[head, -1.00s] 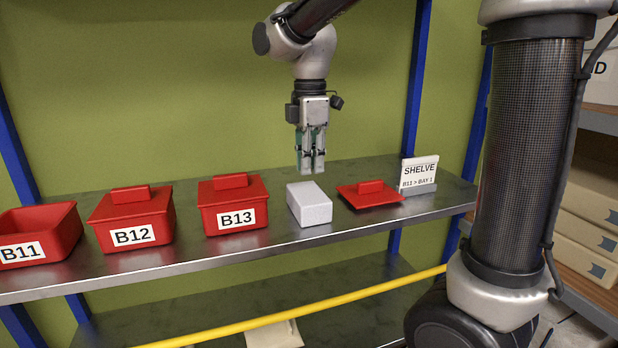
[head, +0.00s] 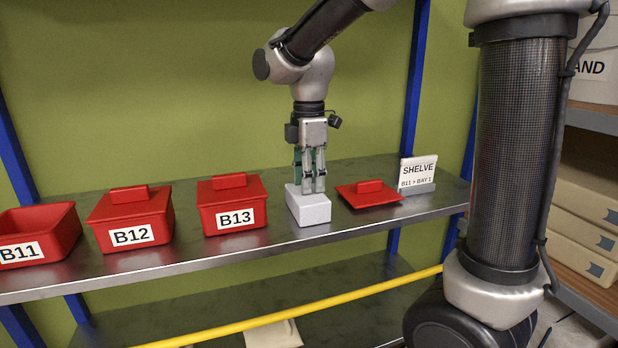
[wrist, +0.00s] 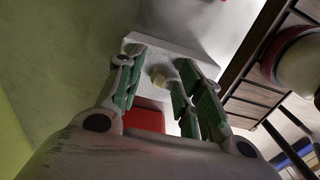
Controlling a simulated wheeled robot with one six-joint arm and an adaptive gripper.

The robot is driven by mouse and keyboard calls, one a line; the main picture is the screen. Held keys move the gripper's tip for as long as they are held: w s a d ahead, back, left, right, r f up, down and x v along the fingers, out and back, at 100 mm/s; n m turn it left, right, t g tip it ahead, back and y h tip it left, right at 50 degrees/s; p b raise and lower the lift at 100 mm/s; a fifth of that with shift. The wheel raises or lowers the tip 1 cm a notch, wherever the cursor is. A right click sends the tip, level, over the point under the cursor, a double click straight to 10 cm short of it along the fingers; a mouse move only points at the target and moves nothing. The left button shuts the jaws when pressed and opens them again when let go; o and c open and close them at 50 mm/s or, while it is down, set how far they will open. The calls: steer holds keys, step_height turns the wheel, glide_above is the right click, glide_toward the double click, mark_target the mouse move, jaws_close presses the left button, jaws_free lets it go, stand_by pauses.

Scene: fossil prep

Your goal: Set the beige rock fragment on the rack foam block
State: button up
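The pale grey foam block (head: 312,212) sits on the metal shelf, between bin B13 and a red lid. My gripper (head: 309,188) points straight down over it, with the fingertips close to its top face. In the wrist view the beige rock fragment (wrist: 159,77) shows against the top of the foam block (wrist: 178,49) and appears to rest on it. It lies between my two fingers (wrist: 162,72), which stand apart with a gap on each side of it. The fragment cannot be made out in the head view.
Red bins B11 (head: 36,236), open, B12 (head: 131,222) and B13 (head: 233,208) stand on the left of the shelf (head: 180,258). A red lid (head: 369,194) and a SHELVE sign (head: 418,173) are on the right. A yellow rail (head: 300,312) runs below.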

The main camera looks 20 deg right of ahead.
step_height(320, 180, up, 12)
steer(key=s+d+f+m+t, duration=0.2)
steer(key=s+d+f+m, duration=0.3)
steer(key=s+d+m, duration=0.2)
steer(key=s+d+f+m+t, duration=0.2)
steer(key=s+d+f+m, duration=0.3)
steer(key=s+m, duration=0.6)
steer(key=shift+s+d, duration=0.45)
steer(key=shift+d, duration=0.7)
